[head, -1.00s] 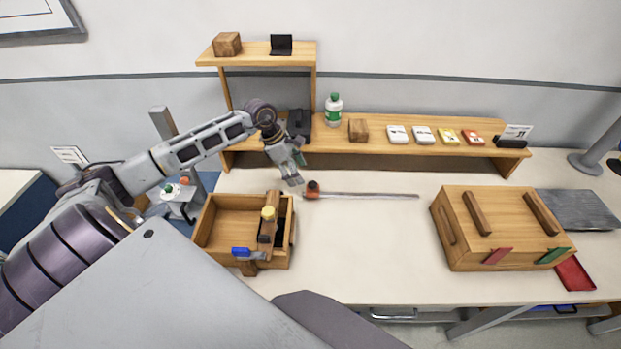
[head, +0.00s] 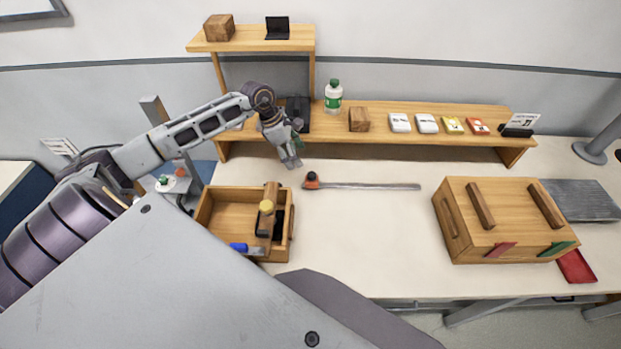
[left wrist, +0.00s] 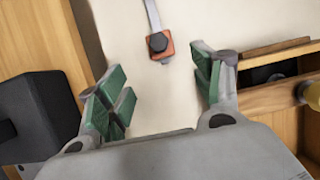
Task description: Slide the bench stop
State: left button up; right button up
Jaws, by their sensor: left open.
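The bench stop is an orange-red block with a black knob (head: 311,180) at the left end of a thin grey rail (head: 370,186) on the white bench. My left gripper (head: 291,163) is above the bench, just left of and behind the block, pointing down. In the left wrist view the orange block (left wrist: 160,47) and its black knob lie beyond the open green-padded fingers (left wrist: 160,95), between them in the picture and apart from them. Nothing is between the pads. My right gripper is not in view.
A wooden tray with tools (head: 228,191) stands in front of my left gripper. A wooden shelf (head: 430,143) runs along the back with a bottle (head: 333,97) and small boxes. A wooden box with handles (head: 500,205) is at right. The bench between is clear.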

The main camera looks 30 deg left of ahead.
aim_at(310, 178)
pick_arm(q)
jog(key=shift+p+x, duration=1.15)
jog(key=shift+x, duration=5.55)
jog(key=shift+w+d, duration=0.1)
jog(key=shift+d, duration=0.05)
jog(key=c, duration=1.5)
